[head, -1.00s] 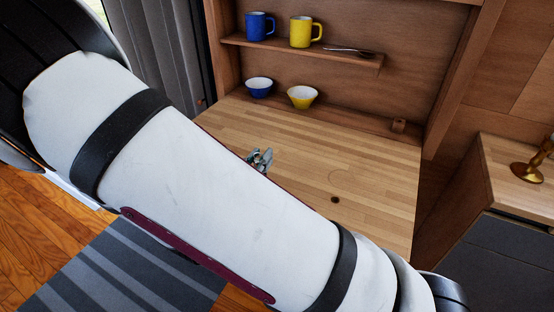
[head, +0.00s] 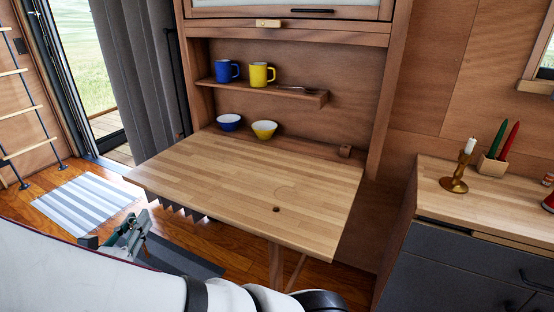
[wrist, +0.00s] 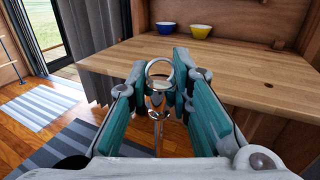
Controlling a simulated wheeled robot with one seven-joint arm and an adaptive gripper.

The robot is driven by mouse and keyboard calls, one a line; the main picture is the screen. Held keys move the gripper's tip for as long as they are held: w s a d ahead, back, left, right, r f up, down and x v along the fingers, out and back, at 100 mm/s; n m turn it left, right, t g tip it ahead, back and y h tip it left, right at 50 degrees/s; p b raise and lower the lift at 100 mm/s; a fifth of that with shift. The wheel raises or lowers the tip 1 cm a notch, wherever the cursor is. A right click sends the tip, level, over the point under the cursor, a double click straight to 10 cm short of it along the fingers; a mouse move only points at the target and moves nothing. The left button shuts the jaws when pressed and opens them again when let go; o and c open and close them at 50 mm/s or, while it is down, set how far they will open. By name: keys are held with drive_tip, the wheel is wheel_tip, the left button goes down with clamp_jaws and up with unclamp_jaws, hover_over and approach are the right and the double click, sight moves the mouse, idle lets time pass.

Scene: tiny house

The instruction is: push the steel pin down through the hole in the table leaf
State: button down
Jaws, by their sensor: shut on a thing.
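The table leaf (head: 225,185) is light striped wood, level under the wall shelf. A small dark hole (head: 276,209) shows in it near the front right. My gripper (head: 136,228) is in front of the leaf's front left edge, away from the hole. In the wrist view my gripper (wrist: 158,95) is shut on the steel pin, with the pin between its teal pads. The pin's ring (wrist: 159,70) stands up at the fingertips, and its thin shaft (wrist: 157,138) shows below. The leaf (wrist: 225,72) lies beyond the fingers. In the head view the pin is hard to make out.
A blue bowl (head: 229,122) and a yellow bowl (head: 264,130) stand behind the leaf. A small wooden block (head: 345,151) is at its back right. A leg (head: 276,266) stands under the front. The counter (head: 485,205) with a candlestick (head: 456,180) is at the right. The leaf's top is clear.

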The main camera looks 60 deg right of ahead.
drive_tip(key=s+d+r+m+g+h+b, duration=0.1)
drive_tip(key=s+d+m+g, duration=0.15)
drive_tip(key=d+g, duration=0.45)
drive_tip(key=s+d+r+m+g+h+b, duration=0.1)
drive_tip(key=d+m+g, duration=0.25)
drive_tip(key=d, duration=0.75)
drive_tip(key=s+d+r+m+g+y+b, duration=0.2)
drive_tip(key=s+d+m+g+y, duration=0.2)
drive_tip(key=s+d+m+g, duration=0.3)
drive_tip(key=s+d+g, duration=0.2)
drive_tip(key=s+d, duration=0.3)
drive_tip(key=d, duration=0.2)
drive_tip(key=shift+s+d+r+m+g, duration=0.25)
drive_tip(key=shift+s+d+m+g, duration=0.05)
drive_tip(key=shift+s+d+g, duration=0.1)
drive_tip(key=shift+r+p, duration=0.1)
drive_tip(key=shift+p, duration=0.45)
wheel_tip(320, 180, down, 6)
drive_tip(key=b, duration=0.2)
drive_tip(key=shift+b, duration=0.3)
drive_tip(key=shift+w+p, duration=0.1)
drive_tip(key=shift+p, duration=0.9)
wheel_tip(320, 180, down, 6)
drive_tip(key=b, duration=0.2)
drive_tip(key=shift+b, duration=0.4)
idle(1.2)
